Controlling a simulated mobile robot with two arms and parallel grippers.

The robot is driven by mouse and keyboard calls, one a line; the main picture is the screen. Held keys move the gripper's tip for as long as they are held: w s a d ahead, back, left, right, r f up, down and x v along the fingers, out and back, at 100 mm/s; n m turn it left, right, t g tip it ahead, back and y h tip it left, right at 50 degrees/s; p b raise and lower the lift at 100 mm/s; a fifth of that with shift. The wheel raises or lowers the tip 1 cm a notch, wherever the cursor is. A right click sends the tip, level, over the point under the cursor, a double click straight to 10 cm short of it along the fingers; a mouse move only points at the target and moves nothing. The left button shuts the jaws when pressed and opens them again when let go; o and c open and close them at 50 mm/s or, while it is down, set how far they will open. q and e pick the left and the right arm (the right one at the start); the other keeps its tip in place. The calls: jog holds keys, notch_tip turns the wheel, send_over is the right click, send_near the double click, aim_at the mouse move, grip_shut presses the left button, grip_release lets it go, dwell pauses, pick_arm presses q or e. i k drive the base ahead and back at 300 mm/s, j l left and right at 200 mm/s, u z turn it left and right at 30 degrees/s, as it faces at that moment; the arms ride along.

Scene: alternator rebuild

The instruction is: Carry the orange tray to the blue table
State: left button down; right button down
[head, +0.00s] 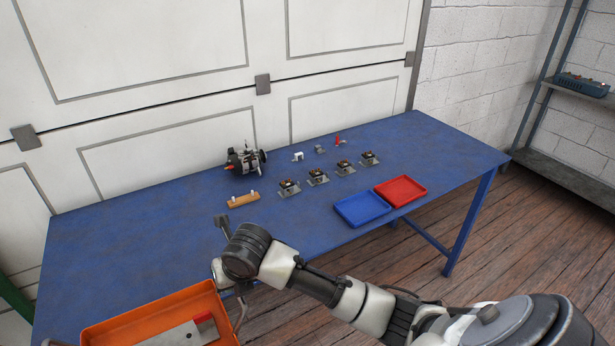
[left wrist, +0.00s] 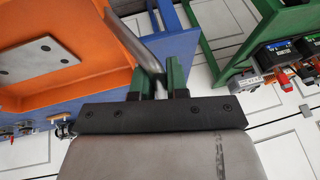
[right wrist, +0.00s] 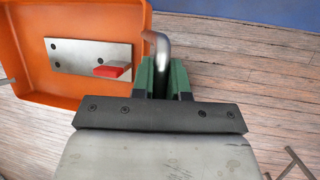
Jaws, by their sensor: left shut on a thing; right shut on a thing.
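The orange tray (head: 157,304) is at the lower left of the head view, cut off by the picture's bottom edge. It holds a metal plate with a red piece (head: 204,321). My right gripper (right wrist: 163,78) is shut on the tray's metal handle (right wrist: 163,48) in the right wrist view. My left gripper (left wrist: 160,78) is shut on the opposite handle (left wrist: 138,42) in the left wrist view. The tray is held in front of the blue table (head: 130,235), with floor visible beside it in the right wrist view. The left gripper is hidden in the head view.
An alternator (head: 244,160), a wooden block (head: 243,200), several small parts, a blue tray (head: 362,209) and a red tray (head: 400,190) are on the table. Its left part is clear. A green frame (left wrist: 245,65) with devices stands beside the left gripper.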

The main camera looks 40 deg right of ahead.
aim_at(137, 275)
jog(key=i, duration=0.9)
